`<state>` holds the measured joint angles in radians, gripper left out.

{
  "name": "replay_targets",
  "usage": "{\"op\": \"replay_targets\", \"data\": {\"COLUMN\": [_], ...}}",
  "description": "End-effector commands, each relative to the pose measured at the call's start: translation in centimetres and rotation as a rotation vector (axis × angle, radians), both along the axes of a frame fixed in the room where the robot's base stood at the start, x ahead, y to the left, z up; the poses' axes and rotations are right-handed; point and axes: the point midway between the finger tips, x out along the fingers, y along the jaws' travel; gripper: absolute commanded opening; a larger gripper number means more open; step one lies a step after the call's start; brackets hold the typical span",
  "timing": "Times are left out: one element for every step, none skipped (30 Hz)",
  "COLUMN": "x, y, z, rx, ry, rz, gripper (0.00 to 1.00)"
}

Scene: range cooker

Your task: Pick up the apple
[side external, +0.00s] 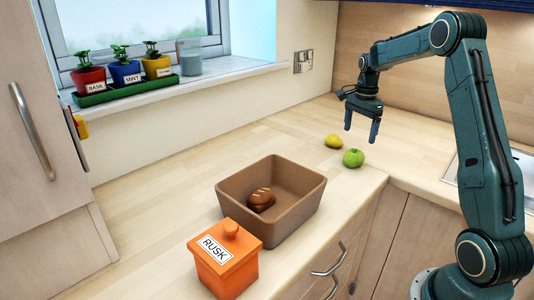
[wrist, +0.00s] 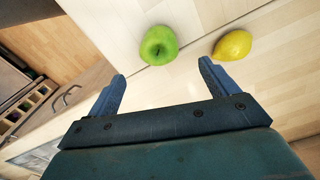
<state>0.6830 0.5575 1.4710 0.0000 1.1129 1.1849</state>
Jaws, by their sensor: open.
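The green apple (side external: 353,158) rests on the wooden worktop near its front corner, just in front of the lemon. It also shows in the wrist view (wrist: 159,45), upper middle, with its dark stem hollow facing up. My gripper (side external: 361,133) is above the worktop near the apple, pointing down, with its fingers apart and nothing between them. In the wrist view my gripper (wrist: 163,77) has its blue fingertips spread. The apple lies beyond the fingertips there, between their lines and apart from both.
A yellow lemon (side external: 334,141) lies close to the apple, also at right in the wrist view (wrist: 232,44). A brown bin (side external: 235,213) holds a bread roll (side external: 261,199). An orange RUSK jar (side external: 224,262) stands in front. Potted herbs (side external: 125,72) line the windowsill. Worktop left of the lemon is clear.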

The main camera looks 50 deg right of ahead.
Motion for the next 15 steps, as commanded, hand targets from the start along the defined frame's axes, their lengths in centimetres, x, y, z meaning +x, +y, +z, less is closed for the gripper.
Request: {"op": "replay_targets", "data": {"x": [0.0,0.0,-0.1,-0.1,0.0,0.0,0.0,0.0,0.0,0.0,0.0,0.0,0.0,0.0,0.0], "y": [0.0,0.0,0.1,0.1,0.1,0.0,0.0,0.1,0.1,0.0,0.0,0.0,0.0,0.0,0.0], "z": [-0.9,-1.4,-2.0,-2.4,-2.8,-3.3,-3.6,-3.9,-4.2,-4.4,-4.5,-4.7,-4.7,-4.8,-4.8], "rx": [0.003,0.003,0.003,0.002,0.002,0.002,0.002,0.002,0.002,0.001,0.0,0.0,0.0,0.0,0.0], "ry": [0.003,0.003,0.003,0.003,0.003,0.003,0.003,0.003,0.003,0.001,0.001,0.0,0.0,0.0,0.0], "rz": [0.0,0.0,0.0,0.0,0.0,0.0,0.0,0.001,0.001,0.001,0.001,0.001,0.001,0.001,0.001], "gripper": [0.86,0.86,0.86,0.86,0.86,0.86,0.86,0.86,0.86,0.86,0.86,0.86,0.86,0.86,0.86]}}
